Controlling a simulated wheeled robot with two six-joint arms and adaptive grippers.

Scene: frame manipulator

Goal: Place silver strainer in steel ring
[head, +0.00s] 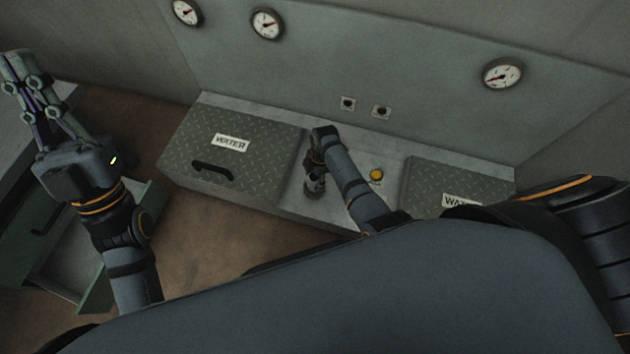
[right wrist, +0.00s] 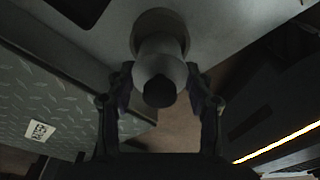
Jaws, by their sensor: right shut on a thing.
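My right gripper (right wrist: 160,92) is shut on a pale metal cylinder with a dark end, which I take to be the silver strainer (right wrist: 160,52). In the head view the strainer (head: 316,184) shows just below my right gripper (head: 314,165), low over the grey counter. A round brownish rim, perhaps the steel ring (right wrist: 152,17), lies behind the strainer in the right wrist view. Whether the strainer is inside the ring or above it, I cannot tell. My left gripper (head: 30,90) is raised at the far left, away from the counter; its finger opening is unclear.
A ribbed metal lid marked WATER (head: 232,158), with a black handle, lies left of the strainer. Another lid (head: 445,185) is at the right. A yellow button (head: 376,175) is on the counter between. An open drawer (head: 65,265) is at the lower left.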

